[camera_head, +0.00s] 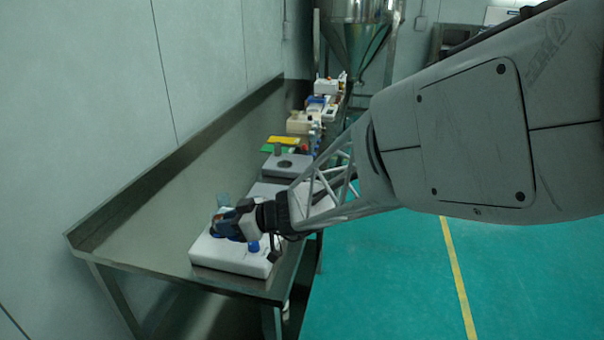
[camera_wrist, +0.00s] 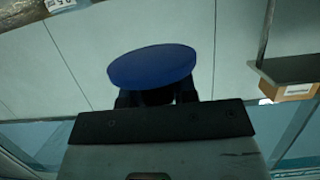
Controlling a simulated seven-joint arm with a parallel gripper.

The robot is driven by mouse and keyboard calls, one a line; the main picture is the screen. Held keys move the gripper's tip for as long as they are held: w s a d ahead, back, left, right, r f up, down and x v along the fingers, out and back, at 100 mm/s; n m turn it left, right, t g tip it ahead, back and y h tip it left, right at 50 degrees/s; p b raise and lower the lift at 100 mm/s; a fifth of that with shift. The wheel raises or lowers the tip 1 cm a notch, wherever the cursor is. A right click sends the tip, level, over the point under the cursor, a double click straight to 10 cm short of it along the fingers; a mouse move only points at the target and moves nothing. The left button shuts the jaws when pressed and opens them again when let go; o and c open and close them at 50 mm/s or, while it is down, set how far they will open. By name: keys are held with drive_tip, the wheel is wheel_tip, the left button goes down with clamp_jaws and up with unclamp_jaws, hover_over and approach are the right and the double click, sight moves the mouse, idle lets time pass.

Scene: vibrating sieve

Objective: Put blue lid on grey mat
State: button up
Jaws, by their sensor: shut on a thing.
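My gripper (camera_head: 232,222) is shut on the blue lid, a flat round disc that shows clearly in the wrist view (camera_wrist: 153,66) in front of the finger ends. I cannot tell whether the lid touches anything below. A flat grey piece (camera_head: 262,189) lies on the bench just beyond, partly hidden by my arm; I cannot tell whether it is the grey mat.
Farther along the steel bench (camera_head: 165,205) are a grey device (camera_head: 287,166), a yellow item (camera_head: 284,140) and several small things. The bench's left side is clear, along the wall.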

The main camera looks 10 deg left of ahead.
drive_tip(key=w+d+f+m+t, duration=0.1)
drive_tip(key=w+d, duration=0.1)
drive_tip(key=w, duration=0.3)
drive_tip(key=w+d+f+m+t, duration=0.1)
drive_tip(key=w+d+t, duration=0.1)
drive_tip(key=w, duration=0.3)
drive_tip(key=w+d+f+m+t, duration=0.1)
drive_tip(key=w+d+f, duration=0.1)
drive_tip(key=w, duration=0.3)
drive_tip(key=shift+d+m+t+h, duration=0.3)
drive_tip(key=shift+d+m+h, duration=0.1)
drive_tip(key=shift+d, duration=0.15)
drive_tip(key=w+d+f+m+t+h, duration=0.2)
drive_tip(key=w+d+f+m+t, duration=0.3)
drive_tip(key=w+d, duration=0.75)
drive_tip(key=w+d+f+m+t+h, duration=0.1)
drive_tip(key=w+d+f, duration=0.3)
drive_tip(key=d, duration=0.5)
drive_tip(key=w+d+f+m+t+h, duration=0.1)
drive_tip(key=w+d+f+m+h, duration=0.2)
drive_tip(key=d, duration=0.7)
drive_tip(key=w+d+f+m+t+h, duration=0.1)
drive_tip(key=w+d+f+h, duration=0.2)
drive_tip(key=d, duration=0.7)
wheel_tip(320, 180, down, 4)
drive_tip(key=shift+w+d+r+m+t, duration=0.2)
drive_tip(key=shift+w+m+t, duration=0.2)
drive_tip(key=shift+w, duration=0.85)
drive_tip(key=shift+a, duration=0.15)
